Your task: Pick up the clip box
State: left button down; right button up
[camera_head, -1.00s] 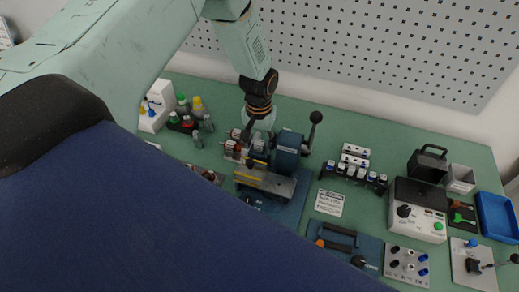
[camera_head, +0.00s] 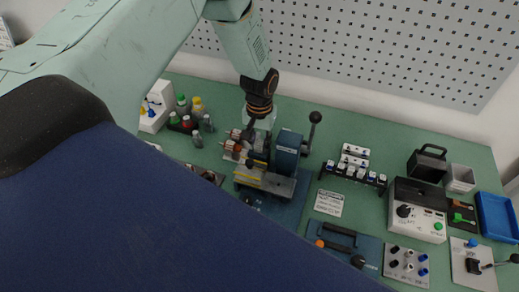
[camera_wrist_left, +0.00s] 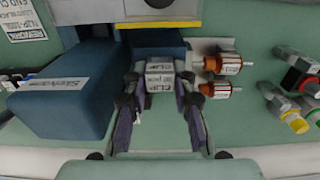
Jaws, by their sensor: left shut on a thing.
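The clip box (camera_wrist_left: 160,76) is a small, pale grey box with printed text, in the middle of the left wrist view. My left gripper (camera_wrist_left: 160,90) is shut on it, with one finger on each side. In the head view my left gripper (camera_head: 262,126) points down behind the blue machine (camera_head: 288,150), at the back of the bench. The clip box is hard to make out there. Whether it touches the bench is unclear. My right gripper is not in view.
Copper-wound rotors (camera_wrist_left: 222,64) lie right of the clip box in the wrist view, and a large blue block (camera_wrist_left: 68,92) stands close on its left. Bottles (camera_head: 197,105) stand at the back left of the bench. A perforated wall (camera_head: 370,45) rises behind.

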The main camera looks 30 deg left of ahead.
aim_at(259, 142)
pick_arm(q)
jog(key=shift+s+f, duration=0.1)
notch_tip(259, 142, up, 3)
jog(key=p, duration=0.2)
jog(key=shift+s+p, duration=0.1)
jog(key=shift+p, duration=0.2)
notch_tip(259, 142, up, 4)
jog(key=shift+r+p, duration=0.25)
jog(key=shift+p, duration=0.6)
notch_tip(259, 142, up, 11)
jog(key=shift+f, duration=0.1)
jog(key=shift+d+f, duration=0.1)
jog(key=shift+f, duration=0.05)
